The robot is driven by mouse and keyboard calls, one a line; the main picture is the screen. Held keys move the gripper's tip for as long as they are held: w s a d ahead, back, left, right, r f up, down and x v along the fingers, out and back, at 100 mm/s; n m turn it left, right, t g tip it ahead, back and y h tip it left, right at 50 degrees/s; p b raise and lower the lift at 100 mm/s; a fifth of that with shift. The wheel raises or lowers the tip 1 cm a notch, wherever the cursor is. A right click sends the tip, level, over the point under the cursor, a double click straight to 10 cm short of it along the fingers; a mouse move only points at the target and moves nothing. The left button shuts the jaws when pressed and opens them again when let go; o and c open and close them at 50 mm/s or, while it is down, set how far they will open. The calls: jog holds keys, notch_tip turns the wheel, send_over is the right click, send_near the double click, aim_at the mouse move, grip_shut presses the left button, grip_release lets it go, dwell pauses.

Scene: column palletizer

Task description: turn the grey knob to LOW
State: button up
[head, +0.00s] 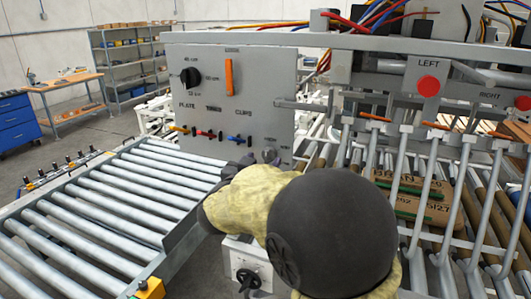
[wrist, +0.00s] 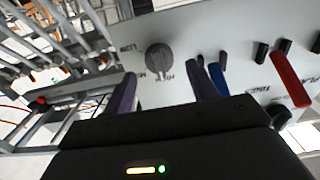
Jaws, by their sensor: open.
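The grey knob (wrist: 159,56) is on the grey control panel (head: 240,100), with small printed labels around it, partly legible. It shows between my two fingers in the wrist view, beyond their tips; I cannot tell which label it points to. In the head view the knob (head: 270,155) is low on the panel, partly hidden by my arm. My gripper (wrist: 163,74) is open, with one purplish finger on either side of the knob's line; no contact shows. In the head view my gripper (head: 242,163) is just left of the knob and partly hidden.
A blue lever (wrist: 217,78) and a red lever (wrist: 290,80) are beside the knob. A black dial (head: 190,77) and an orange handle (head: 228,77) are higher on the panel.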

aim_at(268, 155)
jog(key=shift+p+x, duration=0.3)
jog(key=shift+x, duration=1.2)
jog(key=c, duration=1)
jog(key=shift+o, duration=0.2)
